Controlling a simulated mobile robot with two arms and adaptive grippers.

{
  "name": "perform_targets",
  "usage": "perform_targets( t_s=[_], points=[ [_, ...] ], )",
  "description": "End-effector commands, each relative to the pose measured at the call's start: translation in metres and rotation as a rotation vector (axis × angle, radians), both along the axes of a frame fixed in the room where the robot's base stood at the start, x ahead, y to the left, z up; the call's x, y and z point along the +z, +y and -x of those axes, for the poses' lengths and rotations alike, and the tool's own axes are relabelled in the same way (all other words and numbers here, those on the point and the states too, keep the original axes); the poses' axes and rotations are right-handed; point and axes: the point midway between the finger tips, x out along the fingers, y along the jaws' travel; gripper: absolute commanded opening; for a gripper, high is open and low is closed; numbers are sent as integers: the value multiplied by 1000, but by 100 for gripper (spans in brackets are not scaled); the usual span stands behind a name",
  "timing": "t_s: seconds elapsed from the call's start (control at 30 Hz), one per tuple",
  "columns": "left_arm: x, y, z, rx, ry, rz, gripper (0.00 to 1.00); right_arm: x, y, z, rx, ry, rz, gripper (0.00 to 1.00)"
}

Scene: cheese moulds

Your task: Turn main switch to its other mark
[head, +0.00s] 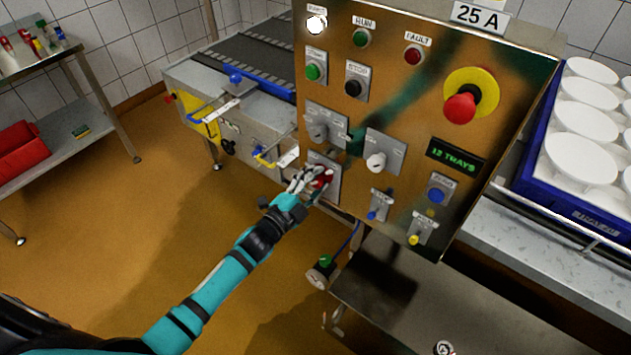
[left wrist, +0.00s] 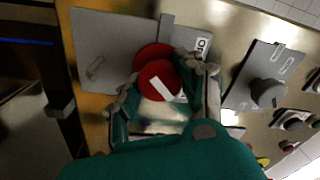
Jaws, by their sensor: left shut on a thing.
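The main switch is a red rotary knob (head: 322,178) on a grey plate (head: 333,193) at the lower left of the brown control panel (head: 420,120). In the left wrist view the red knob (left wrist: 160,82) has a white pointer bar set diagonally, and its plate (left wrist: 105,50) has a white label (left wrist: 202,46) reading IO or similar. My left gripper (head: 312,180) is shut on the red knob, with one finger on each side of it. It also shows in the left wrist view (left wrist: 163,90). The gripper hides part of the knob and plate in the head view. My right gripper is not in view.
Other grey switches (head: 376,162), a red emergency button (head: 460,107) and push buttons share the panel. A conveyor (head: 245,55) stands behind it at left. A blue crate with white moulds (head: 575,213) stands at right. A steel shelf trolley (head: 95,128) is far left.

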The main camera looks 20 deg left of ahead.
Motion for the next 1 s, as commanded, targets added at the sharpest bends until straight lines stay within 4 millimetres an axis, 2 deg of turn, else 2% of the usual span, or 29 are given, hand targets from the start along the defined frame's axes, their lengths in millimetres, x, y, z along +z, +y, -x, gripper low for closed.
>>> perform_targets(
  t_s=[0.5, 0.53, 0.7, 1.0],
  points=[
    [-2, 0, 1, 0, -5, -22, 5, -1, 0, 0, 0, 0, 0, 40],
    [-2, 0, 1, 0, -5, -22, 38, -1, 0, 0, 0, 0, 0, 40],
    [-1, 0, 1, 0, -5, -21, 61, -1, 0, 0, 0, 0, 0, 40],
    [-1, 0, 1, 0, -5, -18, 63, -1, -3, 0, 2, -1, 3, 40]
  ],
)
